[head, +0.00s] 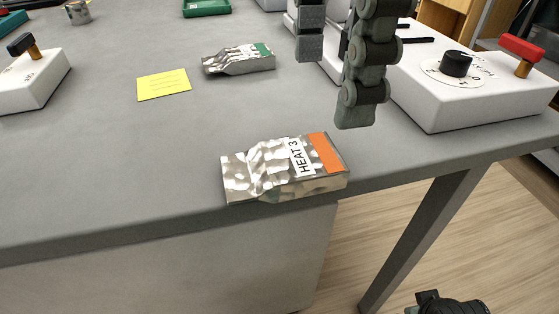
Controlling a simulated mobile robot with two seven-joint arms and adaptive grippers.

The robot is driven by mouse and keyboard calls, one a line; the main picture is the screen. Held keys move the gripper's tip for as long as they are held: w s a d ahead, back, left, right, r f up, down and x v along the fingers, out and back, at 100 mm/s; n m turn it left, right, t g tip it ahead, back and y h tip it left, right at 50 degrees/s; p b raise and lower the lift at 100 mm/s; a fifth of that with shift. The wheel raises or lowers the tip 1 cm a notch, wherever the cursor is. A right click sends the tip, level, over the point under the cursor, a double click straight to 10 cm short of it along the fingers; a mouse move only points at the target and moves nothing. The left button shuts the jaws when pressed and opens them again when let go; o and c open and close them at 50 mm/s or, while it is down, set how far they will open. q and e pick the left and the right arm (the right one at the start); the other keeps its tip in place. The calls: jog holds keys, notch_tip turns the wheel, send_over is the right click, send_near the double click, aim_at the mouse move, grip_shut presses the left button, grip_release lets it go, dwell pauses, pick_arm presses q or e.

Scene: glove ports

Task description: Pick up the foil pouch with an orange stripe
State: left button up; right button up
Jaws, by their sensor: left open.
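The foil pouch with an orange stripe (265,170) lies flat near the front edge of the grey table, with a white label reading HEAT 3. My left gripper (332,84) hangs above the table, past the pouch's far right side. Its two dark fingers are spread apart with nothing between them, so it is open and empty. The fingers do not appear to touch the pouch. My right gripper's fingers do not show; only a dark part, probably of my right arm, shows at the bottom right.
Another foil pouch with a green stripe (239,60) lies farther back beside a yellow note (164,84). A white box with a black knob and red-topped lever (465,95) stands right. Another white box (35,82) stands left. The grey table (110,150) is clear around the orange-striped pouch.

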aim_at(304, 156)
pick_arm(q)
jog(key=shift+s+f+n, duration=0.2)
jog(key=shift+n, duration=0.1)
jog(key=f, duration=0.3)
jog(key=a+f, duration=0.1)
jog(key=f, duration=0.3)
jog(key=shift+a+f, duration=0.2)
jog(key=shift+f, duration=0.05)
jog(key=shift+c, duration=0.6)
jog(key=c, duration=1.1)
jog(key=shift+r, duration=0.1)
